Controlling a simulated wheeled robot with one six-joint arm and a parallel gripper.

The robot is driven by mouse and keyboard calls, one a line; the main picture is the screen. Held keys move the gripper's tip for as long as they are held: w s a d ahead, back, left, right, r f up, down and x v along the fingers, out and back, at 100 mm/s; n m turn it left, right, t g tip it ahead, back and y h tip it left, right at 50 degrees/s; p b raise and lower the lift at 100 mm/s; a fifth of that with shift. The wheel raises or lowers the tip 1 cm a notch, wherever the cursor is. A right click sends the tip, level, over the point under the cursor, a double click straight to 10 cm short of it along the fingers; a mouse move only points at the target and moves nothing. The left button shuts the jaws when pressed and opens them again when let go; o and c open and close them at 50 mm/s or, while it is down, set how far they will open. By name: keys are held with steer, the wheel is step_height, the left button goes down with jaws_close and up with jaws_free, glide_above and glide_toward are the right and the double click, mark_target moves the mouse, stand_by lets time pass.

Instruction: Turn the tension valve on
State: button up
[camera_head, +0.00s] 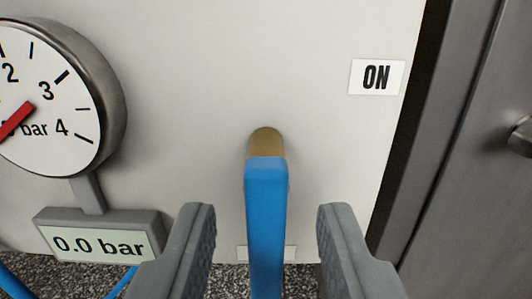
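The tension valve has a blue lever handle (267,220) on a brass stem (265,142) that comes out of the pale panel. The handle points down in the picture, toward me. A white ON label (377,77) is on the panel, up and to the right of the valve. My gripper (267,225) is open, with one grey finger on each side of the handle. There is a visible gap between the handle and both fingers. A second white label (290,253) is mostly hidden behind the handle.
A round pressure gauge (50,105) with a red needle is on the left. Below it a digital display (98,243) reads 0.0 bar. A grey door (475,150) with a metal handle (522,136) is on the right. Blue tubing (120,284) and speckled floor show at the lower left.

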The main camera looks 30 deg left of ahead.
steer(key=shift+x, duration=1.2)
steer(key=shift+c, duration=0.2)
jaws_close()
